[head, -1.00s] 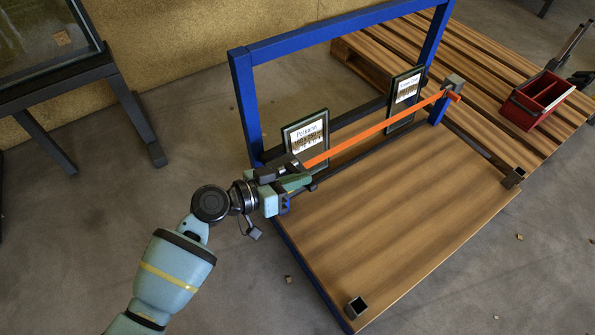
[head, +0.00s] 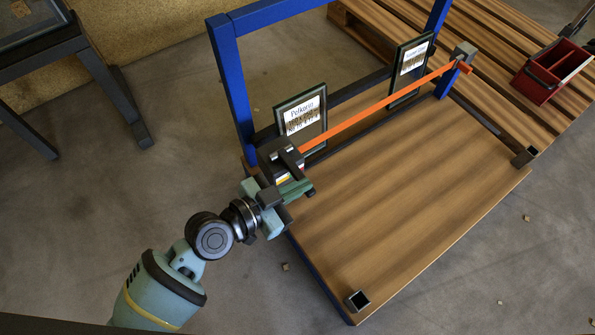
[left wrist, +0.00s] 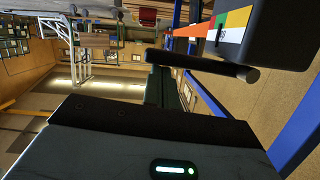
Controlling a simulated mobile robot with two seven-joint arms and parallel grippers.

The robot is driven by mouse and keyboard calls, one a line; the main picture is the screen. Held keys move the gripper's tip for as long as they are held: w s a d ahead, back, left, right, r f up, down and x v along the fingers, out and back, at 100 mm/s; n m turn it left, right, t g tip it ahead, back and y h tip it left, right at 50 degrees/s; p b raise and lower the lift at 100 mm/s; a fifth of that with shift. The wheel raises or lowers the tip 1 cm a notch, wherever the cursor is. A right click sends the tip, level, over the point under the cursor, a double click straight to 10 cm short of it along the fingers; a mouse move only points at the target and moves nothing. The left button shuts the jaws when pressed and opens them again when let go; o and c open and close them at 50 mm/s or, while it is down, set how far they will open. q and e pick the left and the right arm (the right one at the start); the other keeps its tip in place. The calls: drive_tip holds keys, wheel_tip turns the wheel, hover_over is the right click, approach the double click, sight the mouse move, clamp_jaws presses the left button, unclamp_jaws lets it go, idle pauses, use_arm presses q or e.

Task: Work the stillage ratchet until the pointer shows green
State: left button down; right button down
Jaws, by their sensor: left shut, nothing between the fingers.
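The stillage has a blue frame (head: 229,75) and a wooden deck (head: 400,195). An orange strap (head: 385,105) runs tight across two framed panels (head: 301,117) to the right post. The dark ratchet (head: 272,152) sits at the strap's left end. In the left wrist view the ratchet housing (left wrist: 275,35) carries a coloured scale (left wrist: 238,20), and its dark lever (left wrist: 205,65) sticks out beside it. My right gripper is out of view.
A wooden pallet (head: 480,60) with a red box (head: 551,72) lies behind at the right. A dark table (head: 60,55) stands at the far left. The floor at left is mostly clear.

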use_arm(q)
drive_tip(key=shift+s+f, duration=0.2)
drive_tip(key=shift+f, duration=0.1)
idle(0.4)
drive_tip(key=s+a+r+p, duration=0.5)
drive_tip(key=s+a+r, duration=0.1)
drive_tip(key=a, duration=0.1)
drive_tip(key=shift+a+r, duration=0.25)
drive_tip(key=shift+r, duration=0.1)
drive_tip(key=shift+s, duration=0.1)
idle(0.8)
